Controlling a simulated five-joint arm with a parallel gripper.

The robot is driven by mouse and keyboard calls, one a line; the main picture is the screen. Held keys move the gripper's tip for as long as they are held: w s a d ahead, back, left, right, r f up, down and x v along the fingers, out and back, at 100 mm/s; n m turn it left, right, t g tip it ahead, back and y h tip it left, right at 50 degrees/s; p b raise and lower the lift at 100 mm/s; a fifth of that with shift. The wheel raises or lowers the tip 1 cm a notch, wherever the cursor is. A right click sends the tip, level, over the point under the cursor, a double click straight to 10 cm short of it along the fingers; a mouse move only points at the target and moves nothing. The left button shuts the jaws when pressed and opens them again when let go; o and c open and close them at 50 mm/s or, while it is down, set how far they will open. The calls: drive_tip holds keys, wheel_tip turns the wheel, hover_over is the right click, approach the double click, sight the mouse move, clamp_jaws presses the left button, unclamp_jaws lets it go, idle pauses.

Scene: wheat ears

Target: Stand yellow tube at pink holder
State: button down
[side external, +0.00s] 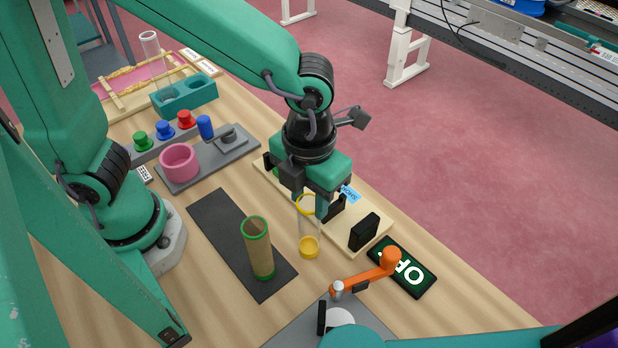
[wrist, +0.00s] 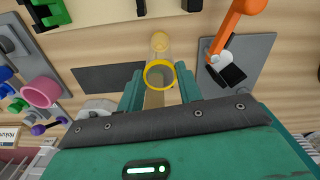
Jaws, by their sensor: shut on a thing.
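The yellow tube (side external: 309,247) is clear, with a yellow rim and a yellow base, and looks upright in the side view. My gripper (side external: 320,203) is shut on its upper part, just below the rim. In the wrist view the yellow rim (wrist: 159,74) sits between my two fingers (wrist: 160,88), with the yellow base beyond it. I cannot tell whether the base touches the table. The pink holder (side external: 179,162) is a short, open round cup on a grey plate, well to the left of my gripper. It also shows at the left of the wrist view (wrist: 40,91).
A tan tube with a green rim (side external: 259,250) stands on a dark mat (side external: 222,223) left of the yellow tube. An orange arm-like fixture (side external: 362,276) and a dark sign (side external: 402,268) lie to the right. Coloured knobs (side external: 165,129) and a teal block (side external: 186,97) stand behind.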

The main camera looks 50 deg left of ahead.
wheel_tip(320, 180, up, 10)
drive_tip(key=shift+f, duration=0.15)
idle(0.4)
drive_tip(key=shift+a, duration=0.15)
idle(0.4)
drive_tip(key=s+a+r+n, duration=0.1)
drive_tip(key=s+a+n, duration=0.2)
drive_tip(key=a+n, duration=0.6)
drive_tip(key=s+a+r+n, duration=0.2)
drive_tip(key=s+a+n, duration=0.2)
drive_tip(key=a+n, duration=0.5)
drive_tip(key=shift+s+a, duration=0.25)
drive_tip(key=shift+a, duration=1.95)
